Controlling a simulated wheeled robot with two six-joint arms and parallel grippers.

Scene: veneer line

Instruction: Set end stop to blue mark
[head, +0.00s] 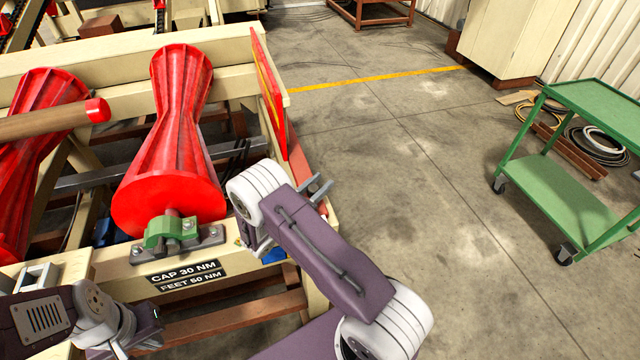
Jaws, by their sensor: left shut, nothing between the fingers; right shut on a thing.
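The end stop appears to be the upright red plate (273,100) with a yellow edge at the right end of the cream frame. A grey lever-like part (319,189) shows by its near end, partly behind my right arm. My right gripper (260,245) points down at the frame's near right corner. Its wrist hides most of the fingers and what they hold, seemingly part of the end stop. A small blue patch (274,256) on the near rail beside it may be the blue mark. My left gripper (148,330) is low at the left, shut and empty, its fingertips unclear.
Red fluted rollers (170,150) sit in the cream frame (215,45), with a wooden log (40,124) across the left one. A torque label (185,274) is on the near rail. A green cart (560,190) stands right. The floor between is clear.

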